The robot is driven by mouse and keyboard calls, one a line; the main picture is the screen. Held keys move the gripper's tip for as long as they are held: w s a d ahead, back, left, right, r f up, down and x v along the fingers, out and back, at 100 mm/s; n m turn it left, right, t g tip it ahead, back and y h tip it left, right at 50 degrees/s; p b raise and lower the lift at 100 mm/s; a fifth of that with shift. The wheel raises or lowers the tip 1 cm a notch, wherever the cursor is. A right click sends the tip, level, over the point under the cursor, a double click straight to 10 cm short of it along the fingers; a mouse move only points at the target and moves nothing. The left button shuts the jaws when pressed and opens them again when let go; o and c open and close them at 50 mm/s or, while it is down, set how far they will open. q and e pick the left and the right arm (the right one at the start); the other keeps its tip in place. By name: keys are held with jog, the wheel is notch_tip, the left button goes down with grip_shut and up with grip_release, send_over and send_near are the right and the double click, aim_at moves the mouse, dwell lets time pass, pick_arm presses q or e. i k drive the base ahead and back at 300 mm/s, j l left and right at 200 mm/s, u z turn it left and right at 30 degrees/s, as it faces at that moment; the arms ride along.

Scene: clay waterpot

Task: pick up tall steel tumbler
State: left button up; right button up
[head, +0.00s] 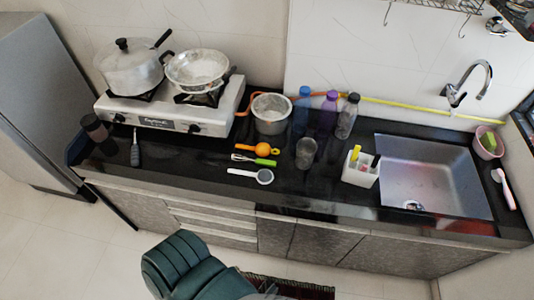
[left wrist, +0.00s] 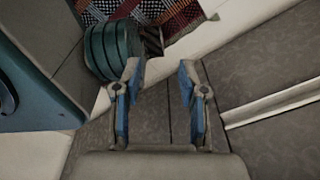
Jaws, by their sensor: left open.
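The tall steel tumbler (head: 306,153) stands on the black counter, in front of the bottles and left of the white utensil holder. It looks upright, grey and a little see-through. My left gripper (left wrist: 160,70) shows only in the left wrist view. Its two blue-padded fingers are apart with nothing between them. Grey panels and the floor lie behind the fingers, and the tumbler is not in that view. Neither gripper shows in the head view, so my left gripper's distance from the tumbler cannot be told.
Behind the tumbler are a steel pot (head: 271,126) and several bottles, one purple (head: 327,113). A white utensil holder (head: 360,172) and a sink (head: 428,165) are to its right. Small utensils (head: 255,161) lie left. The stove (head: 160,112) holds two pans. Counter in front is clear.

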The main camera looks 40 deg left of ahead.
aim_at(306, 148)
jog(key=u, duration=0.9)
jog(key=j+z, duration=0.15)
jog(key=z, duration=0.3)
